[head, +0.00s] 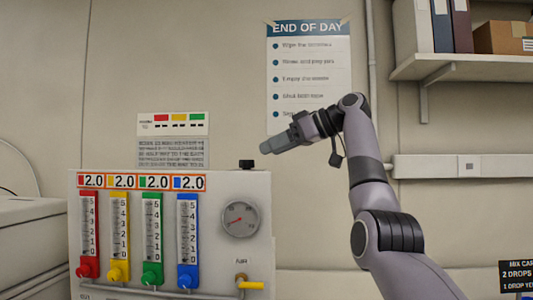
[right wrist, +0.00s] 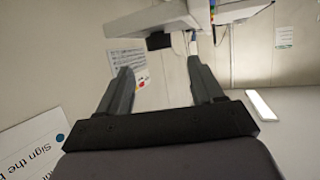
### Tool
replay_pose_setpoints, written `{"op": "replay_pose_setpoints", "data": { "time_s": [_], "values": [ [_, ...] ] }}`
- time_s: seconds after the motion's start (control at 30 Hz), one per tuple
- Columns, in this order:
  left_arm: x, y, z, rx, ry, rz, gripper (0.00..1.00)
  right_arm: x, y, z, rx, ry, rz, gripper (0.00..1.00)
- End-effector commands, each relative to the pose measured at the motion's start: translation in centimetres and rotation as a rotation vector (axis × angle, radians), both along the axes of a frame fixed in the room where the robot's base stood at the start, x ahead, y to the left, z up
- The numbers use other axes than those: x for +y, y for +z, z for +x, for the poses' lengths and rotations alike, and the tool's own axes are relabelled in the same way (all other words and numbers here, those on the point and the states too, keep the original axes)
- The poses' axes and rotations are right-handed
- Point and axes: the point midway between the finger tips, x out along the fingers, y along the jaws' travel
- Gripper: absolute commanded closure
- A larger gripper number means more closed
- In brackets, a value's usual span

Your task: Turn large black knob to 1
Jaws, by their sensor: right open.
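A black knob-like piece (head: 247,163) stands on the top right of the white flow-meter panel (head: 255,200). It is the only large black piece I can make out there, and its setting cannot be read. In the right wrist view the black piece (right wrist: 158,41) shows beyond the fingers, roughly between them and apart from them. My right gripper (head: 268,148) is above and slightly right of it in the head view, pointing left. In the wrist view its fingers (right wrist: 161,80) are spread with nothing between them. My left gripper is not in view.
The panel carries red, yellow, green and blue flow tubes with coloured knobs, a round gauge (head: 240,218) and a yellow valve handle (head: 250,285). An END OF DAY poster (head: 308,70) hangs behind my right arm. A shelf (head: 460,66) is at the upper right.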

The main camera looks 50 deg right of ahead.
Motion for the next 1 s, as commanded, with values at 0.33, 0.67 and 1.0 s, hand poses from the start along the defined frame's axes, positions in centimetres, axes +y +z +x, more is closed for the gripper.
{"op": "replay_pose_setpoints", "data": {
  "time_s": [0.33, 0.67, 1.0],
  "values": [
    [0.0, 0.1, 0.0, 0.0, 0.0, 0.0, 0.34, -0.3, 0.0, -0.4, 0.0, 0.0, 0.0, 0.33],
    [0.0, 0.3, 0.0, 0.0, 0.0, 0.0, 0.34, 0.1, -1.2, 0.6, 0.005, 0.012, 0.0, 0.33],
    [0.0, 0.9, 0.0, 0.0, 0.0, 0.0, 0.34, 1.6, -2.8, 4.5, 0.003, 0.011, 0.001, 0.33]
  ]
}}
